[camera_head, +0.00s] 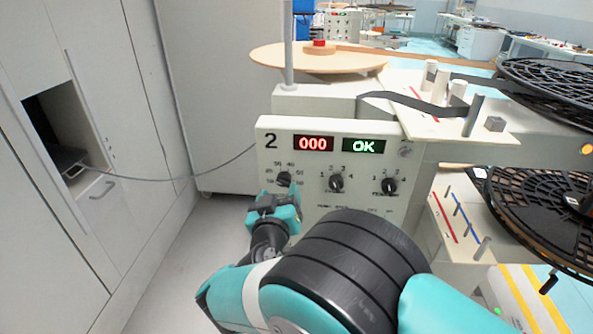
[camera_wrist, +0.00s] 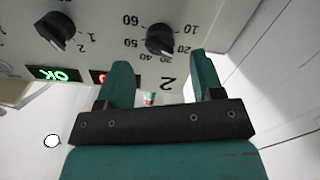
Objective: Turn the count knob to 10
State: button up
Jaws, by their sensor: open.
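The count knob (camera_head: 284,179) is the black left knob on the white panel (camera_head: 385,214) marked 2, with numbers printed around it. In the wrist view the count knob (camera_wrist: 160,39) shows from close by, upside down, with 10, 20, 40, 50 and 60 readable.
A middle knob (camera_head: 337,183) and a right knob (camera_head: 389,186) sit on the same panel. A red display (camera_head: 313,143) reads 000 and a green display (camera_head: 363,146) reads OK. Grey cabinets (camera_head: 100,180) stand at left. Black reels (camera_head: 545,210) are at right.

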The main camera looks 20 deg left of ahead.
aim_at(282, 184)
jog(key=shift+x, duration=2.2)
jog(key=shift+c, duration=0.4)
jog(key=c, duration=0.9)
jog(key=shift+o, duration=0.2)
jog(key=n+b, duration=0.2)
jog(key=n, duration=0.1)
jog(key=shift+f+b, duration=0.15)
jog(key=shift+b, duration=0.25)
jog(key=n+b, duration=0.2)
jog(key=n, duration=0.3)
jog(key=shift+n, duration=0.4)
